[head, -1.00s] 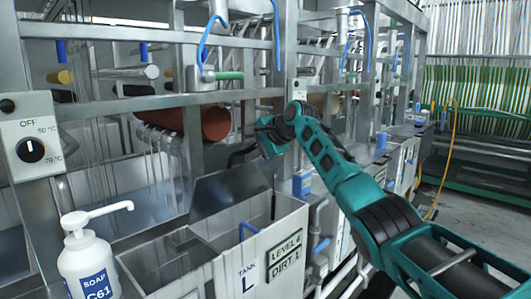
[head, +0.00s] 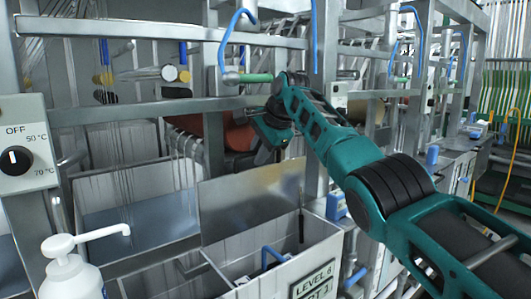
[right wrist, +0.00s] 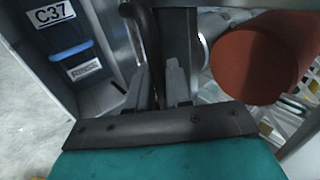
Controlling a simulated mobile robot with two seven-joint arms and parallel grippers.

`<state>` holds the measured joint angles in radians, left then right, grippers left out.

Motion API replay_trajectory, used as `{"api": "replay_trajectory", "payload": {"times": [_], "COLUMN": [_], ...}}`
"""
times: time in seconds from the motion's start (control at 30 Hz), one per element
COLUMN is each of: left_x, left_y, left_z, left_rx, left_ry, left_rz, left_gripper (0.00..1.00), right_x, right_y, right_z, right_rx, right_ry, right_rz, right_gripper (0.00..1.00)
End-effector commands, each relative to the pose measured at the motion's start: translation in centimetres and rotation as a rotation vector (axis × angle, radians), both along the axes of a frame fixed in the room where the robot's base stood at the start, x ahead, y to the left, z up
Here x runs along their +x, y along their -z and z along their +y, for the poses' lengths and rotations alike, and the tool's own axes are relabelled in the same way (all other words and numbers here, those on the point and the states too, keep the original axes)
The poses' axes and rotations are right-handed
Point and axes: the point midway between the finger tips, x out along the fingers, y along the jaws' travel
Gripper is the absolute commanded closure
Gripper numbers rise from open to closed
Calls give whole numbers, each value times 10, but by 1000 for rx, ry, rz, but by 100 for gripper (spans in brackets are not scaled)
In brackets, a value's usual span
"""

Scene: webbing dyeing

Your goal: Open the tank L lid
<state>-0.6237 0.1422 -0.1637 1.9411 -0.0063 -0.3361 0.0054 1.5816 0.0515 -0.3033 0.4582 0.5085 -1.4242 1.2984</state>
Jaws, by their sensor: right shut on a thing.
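Tank L (head: 330,256) is a pale open box at the bottom centre of the head view, with its front label cut off by the frame edge. Its grey metal lid (head: 248,205) stands raised at the tank's back edge, and the opening shows. My right gripper (head: 262,150) is behind and above the lid's top edge. In the right wrist view, my right gripper's fingers (right wrist: 160,82) are closed around a dark curved bar (right wrist: 148,40), which looks like the lid's handle. In the head view, the grip itself is hidden. My left gripper is not in view.
A soap bottle (head: 68,272) stands at the lower left. A control box with a dial (head: 22,160) is above it. A red-brown roller (head: 205,130) lies behind the lid; it is close to my gripper in the right wrist view (right wrist: 255,65). Metal frame posts surround the arm.

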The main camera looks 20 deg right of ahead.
Motion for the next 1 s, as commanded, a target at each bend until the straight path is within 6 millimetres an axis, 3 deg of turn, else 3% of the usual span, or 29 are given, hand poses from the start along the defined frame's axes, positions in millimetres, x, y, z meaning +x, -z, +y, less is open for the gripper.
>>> {"api": "replay_trajectory", "payload": {"times": [0.6, 0.63, 0.7, 0.8, 1.0], "left_x": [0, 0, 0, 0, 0], "left_y": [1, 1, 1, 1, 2], "left_z": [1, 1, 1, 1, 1], "left_rx": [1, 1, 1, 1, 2], "left_ry": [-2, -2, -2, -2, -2], "left_rz": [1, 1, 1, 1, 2], "left_gripper": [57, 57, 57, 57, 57], "right_x": [-3, -3, -3, -3, -3], "right_y": [4, 4, 4, 3, 2], "right_z": [5, 5, 5, 5, 5], "right_rx": [-13, -13, -13, -12, -11], "right_ry": [0, 0, 0, 0, 1], "right_rz": [30, 30, 30, 29, 27], "right_gripper": [100, 80, 73, 64, 64]}}
